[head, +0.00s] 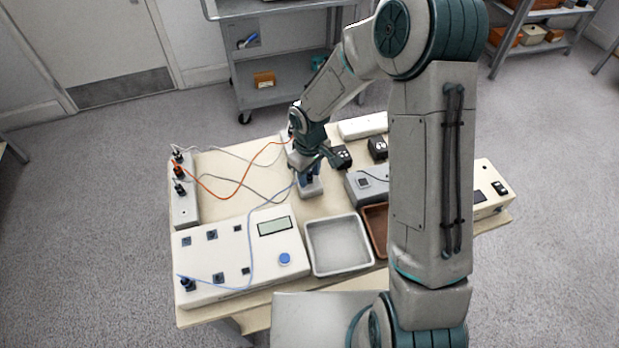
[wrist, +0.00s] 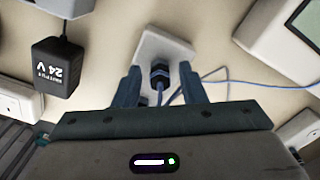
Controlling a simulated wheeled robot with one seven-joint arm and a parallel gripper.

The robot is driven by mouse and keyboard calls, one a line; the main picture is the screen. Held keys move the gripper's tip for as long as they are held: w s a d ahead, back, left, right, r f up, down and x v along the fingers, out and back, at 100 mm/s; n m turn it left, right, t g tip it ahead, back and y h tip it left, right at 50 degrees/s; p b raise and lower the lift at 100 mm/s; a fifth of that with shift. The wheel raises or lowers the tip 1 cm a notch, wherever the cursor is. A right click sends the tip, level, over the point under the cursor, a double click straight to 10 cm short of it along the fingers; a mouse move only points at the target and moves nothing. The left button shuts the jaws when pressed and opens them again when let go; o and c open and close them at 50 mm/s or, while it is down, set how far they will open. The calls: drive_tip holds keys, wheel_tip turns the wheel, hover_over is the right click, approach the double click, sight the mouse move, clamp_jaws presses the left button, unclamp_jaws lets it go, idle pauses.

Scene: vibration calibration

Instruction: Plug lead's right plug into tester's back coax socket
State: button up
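The tester (head: 240,285) is a white box with a screen, a blue button and several dark sockets on top, at the table's front left. A thin blue lead (head: 252,240) runs from a dark plug (head: 187,285) at the tester's front left corner back to my gripper (head: 308,172). In the wrist view, the lead's other plug (wrist: 160,75), blue and black, stands on a pale block (wrist: 165,45). My gripper (wrist: 160,78) is open, with a finger on either side of this plug and gaps visible. A corner of the tester (wrist: 262,25) shows at upper right.
A grey tray (head: 338,272) and a brown tray (head: 372,222) lie right of the tester. A strip with several plugs (head: 183,205) stands at the left edge, with orange and grey cables crossing the table. A 24 V adapter (wrist: 62,65) stands near my gripper.

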sight(309, 174)
clamp_jaws()
drive_tip(key=shift+r, duration=0.3)
idle(0.5)
drive_tip(key=shift+r+p, duration=1.45)
drive_tip(key=shift+r, duration=0.3)
drive_tip(key=shift+a, duration=0.1)
